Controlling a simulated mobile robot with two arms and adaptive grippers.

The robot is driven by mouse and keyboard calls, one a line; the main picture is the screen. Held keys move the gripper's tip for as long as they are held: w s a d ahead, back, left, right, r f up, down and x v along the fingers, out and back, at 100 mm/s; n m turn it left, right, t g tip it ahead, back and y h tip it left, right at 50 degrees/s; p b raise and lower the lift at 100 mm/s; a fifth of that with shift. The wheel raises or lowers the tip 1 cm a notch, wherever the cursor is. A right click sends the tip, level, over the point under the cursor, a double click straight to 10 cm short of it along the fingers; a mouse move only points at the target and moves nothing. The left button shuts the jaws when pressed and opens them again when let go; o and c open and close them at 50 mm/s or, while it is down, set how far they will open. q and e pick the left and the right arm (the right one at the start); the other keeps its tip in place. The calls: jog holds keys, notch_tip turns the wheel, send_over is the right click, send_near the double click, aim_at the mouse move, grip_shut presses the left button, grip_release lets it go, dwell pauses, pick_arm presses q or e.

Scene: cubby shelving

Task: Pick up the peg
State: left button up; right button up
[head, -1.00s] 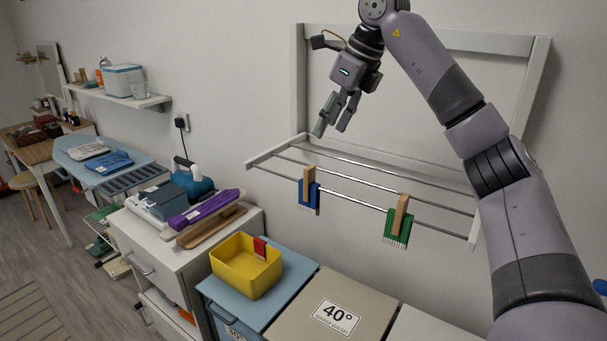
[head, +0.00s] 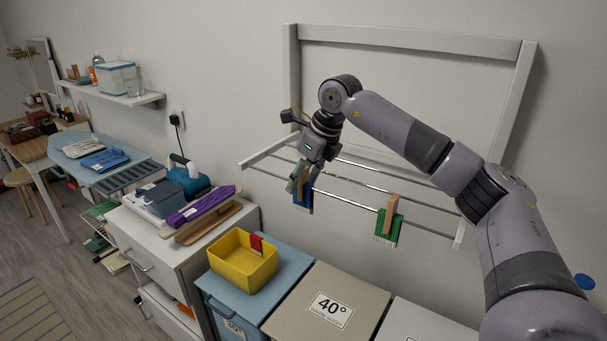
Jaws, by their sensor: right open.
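A wooden peg (head: 306,190) hangs with a blue cloth (head: 303,205) on a rail of the drying rack. A second wooden peg (head: 391,212) hangs with a green cloth (head: 387,233) farther right. My right gripper (head: 301,184) points down at the first peg, with its open fingers right at the peg's upper part. The fingers hide part of this peg, and I cannot tell whether they touch it. My left gripper is out of view.
The wall-mounted drying rack (head: 459,236) has several thin metal rails. Below are a yellow bin (head: 240,267) with a red item on its rim, a blue hamper (head: 283,283) and a beige lidded hamper (head: 301,307). A white drawer unit (head: 157,247) stands left.

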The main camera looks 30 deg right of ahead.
jog(key=shift+x, duration=1.2)
jog(key=shift+c, duration=0.6)
jog(key=c, duration=0.7)
